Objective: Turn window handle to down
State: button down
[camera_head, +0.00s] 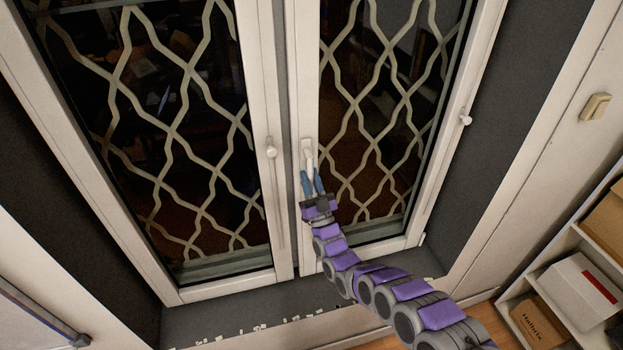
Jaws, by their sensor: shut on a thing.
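The window (293,110) has two white-framed sashes with wavy lattice over dark glass. A white window handle (308,154) sits on the inner frame of the right sash. Its visible part runs roughly along the frame, and its lower end is between my fingers. My gripper (312,178) comes from below, with its two blue fingers on either side of the handle, shut on it. The fingers hide part of the handle's lower end.
Another white knob (270,151) with a rod is on the left sash's frame. A small knob (465,119) is on the far right frame. A dark sill (250,309) with pale flakes lies below. A shelf with boxes (582,290) stands at lower right.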

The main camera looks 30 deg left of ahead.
jog(key=c, duration=1.2)
grip_release()
jog(key=shift+s+a, duration=0.25)
jog(key=shift+s, duration=0.05)
jog(key=shift+o, duration=0.6)
jog(key=shift+a+f, duration=0.1)
jog(key=shift+a, duration=0.1)
jog(key=shift+w, duration=0.1)
jog(key=shift+d+f, duration=0.4)
jog(key=shift+d, duration=0.1)
jog(key=b+v, duration=0.2)
jog(key=v, duration=1.4)
jog(key=shift+s+f+b, duration=0.2)
jog(key=shift+s+b, duration=0.1)
jog(key=shift+w+a, duration=0.1)
